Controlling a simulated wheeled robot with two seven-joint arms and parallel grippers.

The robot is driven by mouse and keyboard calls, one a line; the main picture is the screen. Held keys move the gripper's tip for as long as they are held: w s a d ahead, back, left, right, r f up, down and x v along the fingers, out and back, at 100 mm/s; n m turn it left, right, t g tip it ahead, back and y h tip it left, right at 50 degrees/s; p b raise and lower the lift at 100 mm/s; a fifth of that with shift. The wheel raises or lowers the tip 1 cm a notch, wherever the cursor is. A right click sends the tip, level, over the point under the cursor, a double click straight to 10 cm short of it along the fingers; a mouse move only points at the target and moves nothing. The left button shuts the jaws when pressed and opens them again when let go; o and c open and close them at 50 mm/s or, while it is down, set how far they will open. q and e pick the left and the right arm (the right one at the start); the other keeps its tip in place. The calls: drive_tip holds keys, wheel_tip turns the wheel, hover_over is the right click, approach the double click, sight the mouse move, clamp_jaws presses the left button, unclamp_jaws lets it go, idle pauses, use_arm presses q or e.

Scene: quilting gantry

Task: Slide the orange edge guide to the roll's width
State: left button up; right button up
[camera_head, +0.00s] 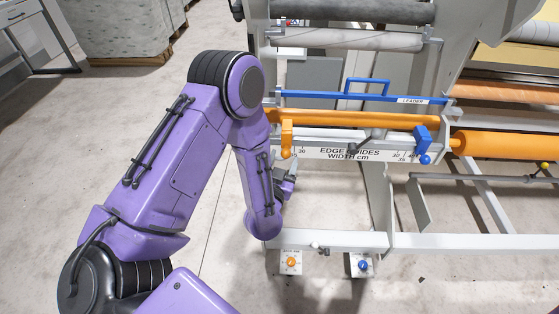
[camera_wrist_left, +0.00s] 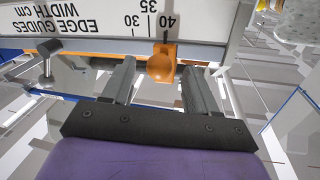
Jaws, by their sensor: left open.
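The orange edge guide (camera_head: 287,138) hangs at the left end of the rail, above the white scale marked EDGE GUIDES WIDTH cm (camera_head: 345,154). In the left wrist view the orange guide's rounded knob (camera_wrist_left: 161,66) is by the 40 mark. My left gripper (camera_wrist_left: 160,70) is open, with one finger on each side of the knob and visible gaps between. In the head view it (camera_head: 291,172) is just below the guide, partly hidden by my forearm. A blue guide (camera_head: 422,140) is at the rail's right end. An orange roll (camera_head: 350,118) lies behind the guides. My right gripper is out of view.
A blue bar labelled LEADER (camera_head: 413,101) with a handle runs above the rail. A dark-handled clamp (camera_head: 372,140) sits mid-scale. Another orange roll (camera_head: 505,146) is at the right. Two small dial plates, orange (camera_head: 291,262) and blue (camera_head: 362,265), are below the lower beam.

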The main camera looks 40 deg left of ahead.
use_arm(q)
drive_tip(key=b+v, duration=0.1)
drive_tip(key=v, duration=0.8)
drive_tip(key=shift+w+r, duration=0.1)
drive_tip(key=s+d+f+n+g+h+p, duration=0.1)
drive_tip(key=s+f+n+g+h+p, duration=0.2)
drive_tip(key=f+g, duration=0.6)
drive_tip(key=s+a+f+n+g+p, duration=0.1)
drive_tip(key=s+f, duration=0.3)
drive_tip(key=s, duration=0.4)
drive_tip(key=s+a+f+n+g+p, duration=0.1)
drive_tip(key=s+a+f+g, duration=0.1)
drive_tip(key=s, duration=0.7)
wheel_tip(320, 180, down, 2)
drive_tip(key=shift+a+f+g, duration=0.1)
drive_tip(key=shift+a+g, duration=0.3)
drive_tip(key=shift+g, duration=0.5)
